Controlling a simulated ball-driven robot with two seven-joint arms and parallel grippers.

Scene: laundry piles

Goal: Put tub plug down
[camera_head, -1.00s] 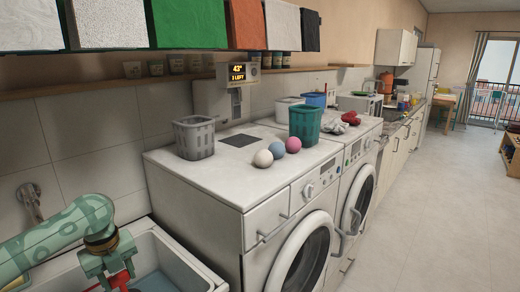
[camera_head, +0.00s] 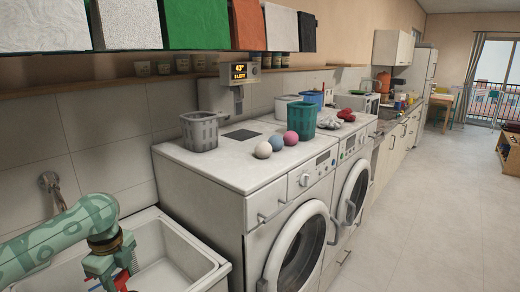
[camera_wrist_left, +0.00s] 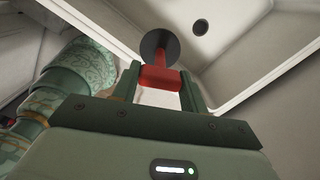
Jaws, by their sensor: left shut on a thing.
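The tub plug (camera_wrist_left: 158,46) has a dark round disc and a red handle. In the left wrist view its handle lies between the fingers of my left gripper (camera_wrist_left: 161,80), which is shut on it. The disc sticks out beyond the fingertips. In the head view my left gripper (camera_head: 113,268) is at the lower left over the white sink tub (camera_head: 190,248), with a bit of red showing at it. A dark round drain hole (camera_wrist_left: 200,27) shows in the tub in the wrist view, apart from the disc. My right gripper is not in view.
A washing machine (camera_head: 228,182) stands right of the tub. On top are a grey basket (camera_head: 200,132), a teal basket (camera_head: 302,120) and three balls (camera_head: 277,145). A tap (camera_head: 52,190) is on the tiled wall behind the tub.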

